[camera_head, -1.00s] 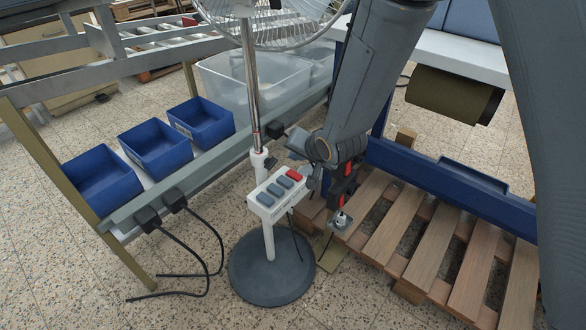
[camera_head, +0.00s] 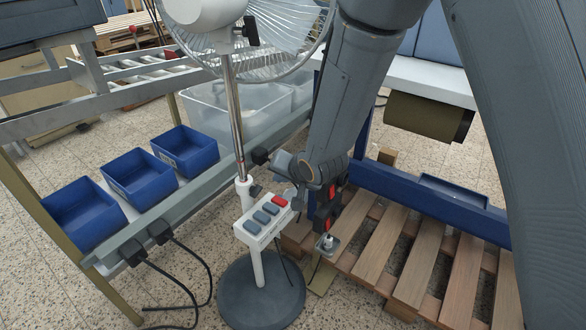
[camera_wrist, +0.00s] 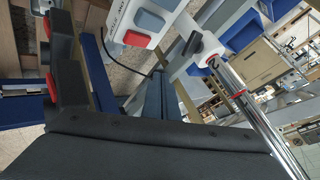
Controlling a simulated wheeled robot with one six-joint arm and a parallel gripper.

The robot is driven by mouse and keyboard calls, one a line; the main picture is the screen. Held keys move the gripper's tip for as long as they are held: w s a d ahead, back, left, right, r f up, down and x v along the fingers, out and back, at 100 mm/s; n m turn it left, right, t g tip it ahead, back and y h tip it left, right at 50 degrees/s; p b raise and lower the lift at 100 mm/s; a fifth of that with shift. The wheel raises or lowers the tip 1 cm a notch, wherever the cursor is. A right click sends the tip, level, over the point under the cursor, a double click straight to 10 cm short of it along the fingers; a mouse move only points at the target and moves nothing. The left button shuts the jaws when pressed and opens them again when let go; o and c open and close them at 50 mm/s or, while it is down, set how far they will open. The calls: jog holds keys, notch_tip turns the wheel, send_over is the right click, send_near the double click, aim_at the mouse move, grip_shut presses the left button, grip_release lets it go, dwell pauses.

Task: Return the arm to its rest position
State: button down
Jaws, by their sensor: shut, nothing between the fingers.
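My arm (camera_head: 350,95) reaches down from the top of the head view, bent at the wrist joint. My gripper (camera_head: 325,222), dark with red parts, hangs at its end, just right of the fan's white control box (camera_head: 262,222) and above the wooden pallet (camera_head: 378,255). It is shut and empty. In the wrist view, dark gripper parts with red pieces (camera_wrist: 48,60) show at the left. The control box (camera_wrist: 150,22) shows at the top there, apart from the gripper.
The pedestal fan's pole (camera_head: 234,115) and round base (camera_head: 262,295) stand close left of my gripper. Blue bins (camera_head: 140,178) sit on a rack at left. A blue beam (camera_head: 430,200) runs behind the pallet. Black cables (camera_head: 205,275) lie on the open floor.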

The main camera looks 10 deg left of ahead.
jog(key=s+d+r+g+h+p, duration=0.1)
jog(key=d+r+h+p, duration=0.15)
jog(key=d, duration=0.45)
jog(key=s+d+r+h+p, duration=0.1)
jog(key=s+d+r, duration=0.1)
jog(key=d+r, duration=0.35)
jog(key=s+d+r+g+h+p, duration=0.1)
jog(key=d+r+p, duration=0.1)
jog(key=d, duration=0.7)
jog(key=s+d+r+g+p, duration=0.1)
jog(key=s+d+r+p, duration=0.1)
jog(key=s+d, duration=0.3)
jog(key=s+d+r+g+h+p, duration=0.1)
jog(key=s+d+r+g+p, duration=0.1)
jog(key=s+d+r, duration=0.3)
jog(key=s+d+r+g+p, duration=0.1)
jog(key=s+d, duration=0.4)
jog(key=s, duration=0.5)
notch_tip(320, 180, up, 3)
jog(key=shift+f+g+h+p, duration=0.15)
jog(key=shift+g+h+p, duration=0.25)
jog(key=shift+p, duration=0.25)
